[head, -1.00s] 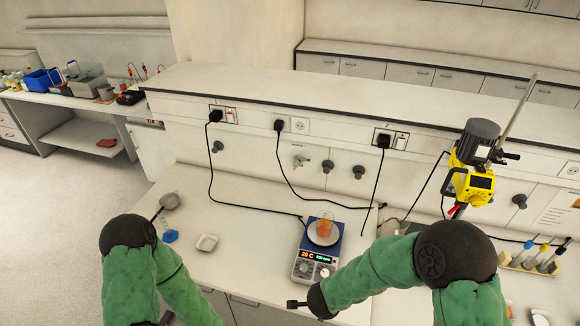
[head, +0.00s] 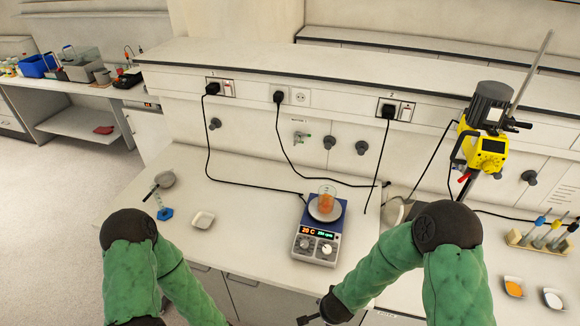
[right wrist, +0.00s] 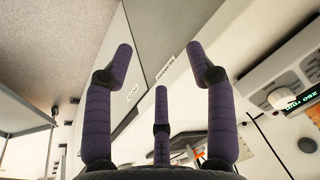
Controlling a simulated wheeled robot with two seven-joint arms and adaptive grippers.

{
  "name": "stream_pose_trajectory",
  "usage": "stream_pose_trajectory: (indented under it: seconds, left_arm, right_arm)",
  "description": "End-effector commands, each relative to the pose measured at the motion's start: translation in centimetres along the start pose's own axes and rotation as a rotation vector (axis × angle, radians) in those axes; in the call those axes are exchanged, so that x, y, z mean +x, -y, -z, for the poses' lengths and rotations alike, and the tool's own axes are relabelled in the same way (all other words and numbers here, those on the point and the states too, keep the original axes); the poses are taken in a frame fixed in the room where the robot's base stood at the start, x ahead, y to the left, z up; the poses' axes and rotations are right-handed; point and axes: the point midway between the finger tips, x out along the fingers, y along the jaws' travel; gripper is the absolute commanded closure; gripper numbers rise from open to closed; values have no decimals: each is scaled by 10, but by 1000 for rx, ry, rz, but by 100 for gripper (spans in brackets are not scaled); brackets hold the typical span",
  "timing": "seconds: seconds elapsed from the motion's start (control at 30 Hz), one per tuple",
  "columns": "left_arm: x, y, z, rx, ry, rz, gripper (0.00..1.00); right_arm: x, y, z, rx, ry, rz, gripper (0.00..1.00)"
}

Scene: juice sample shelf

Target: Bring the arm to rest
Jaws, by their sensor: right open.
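My right arm, in a green sleeve, bends down at the right of the head view. Its gripper (head: 308,320) is only partly seen at the bottom edge, in front of the bench. In the right wrist view the right gripper (right wrist: 158,62) is open, with its purple fingers spread and nothing between them. My left arm, also green-sleeved, comes in at the lower left of the head view. Its gripper lies outside the picture.
A hotplate (head: 318,240) bearing a beaker of orange liquid (head: 327,198) stands on the bench (head: 255,218). A white dish (head: 203,220) and blue-based cylinder (head: 165,213) are at left. A yellow stirrer (head: 488,147), tube rack (head: 540,240) and two small dishes are at right.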

Motion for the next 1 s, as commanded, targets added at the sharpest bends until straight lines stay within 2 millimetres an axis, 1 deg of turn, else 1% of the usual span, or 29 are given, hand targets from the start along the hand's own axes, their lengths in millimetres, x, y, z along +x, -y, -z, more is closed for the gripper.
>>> stream_pose_trajectory:
  seconds: [0.03,0.1,0.27,0.4,0.5,0.6,0.73,0.83,1.0]
  left_arm:
    - [22,8,0,0,1,0,60]
    - [38,13,1,0,1,0,60]
    - [72,26,2,0,1,0,60]
    - [102,37,4,0,1,0,60]
    - [123,44,4,0,1,0,60]
    - [139,50,5,0,1,0,60]
    - [151,54,5,0,1,0,60]
    - [155,55,6,0,0,0,60]
    - [154,55,6,0,0,0,60]
  right_arm:
    - [28,-10,-12,-29,27,5,44]
    - [50,-19,-24,-75,60,19,44]
    - [96,-38,-55,-173,145,58,44]
    - [134,-56,-86,-254,227,97,44]
    - [157,-68,-109,-307,286,129,44]
    - [174,-78,-128,-352,335,159,44]
    - [187,-87,-146,-393,381,188,44]
    - [190,-90,-152,-408,398,200,44]
    - [189,-90,-154,-415,405,206,44]
